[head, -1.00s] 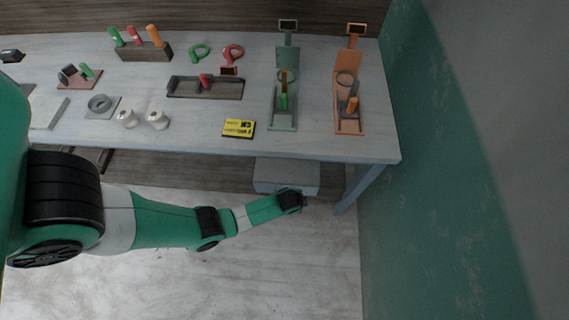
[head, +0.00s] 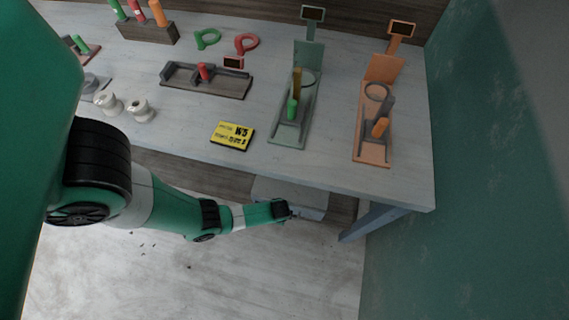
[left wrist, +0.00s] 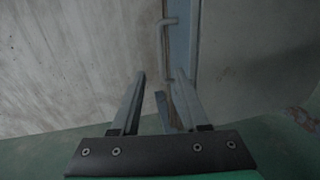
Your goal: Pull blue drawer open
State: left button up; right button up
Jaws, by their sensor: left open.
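The blue-grey drawer (head: 312,211) sits under the right part of the workbench, partly hidden by the tabletop and my left arm. In the left wrist view its blue front (left wrist: 182,45) appears edge-on as a narrow strip, with a grey bar handle (left wrist: 164,42) on it. My left gripper (head: 294,213) is at the drawer's front. In the left wrist view the open fingers (left wrist: 158,76) point at the drawer front, with the handle's near end close to the right fingertip. I cannot tell whether they touch. My right gripper is out of view.
The workbench (head: 330,165) is above, with a yellow card (head: 232,135), green (head: 290,130) and orange (head: 372,150) stands, and a dark tray (head: 215,88). A blue table leg (head: 372,219) stands right of the drawer. A green wall (head: 480,170) closes the right side.

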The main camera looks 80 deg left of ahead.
pick_arm(q)
jog(key=f+b, duration=0.2)
jog(key=f, duration=0.1)
jog(key=a+f+b, duration=0.1)
jog(key=f+b, duration=0.4)
jog(key=f, duration=0.1)
jog(key=shift+w+a+f, duration=0.25)
jog(key=shift+w+a, duration=0.15)
jog(key=shift+c, duration=0.3)
grip_shut()
dwell(0.5)
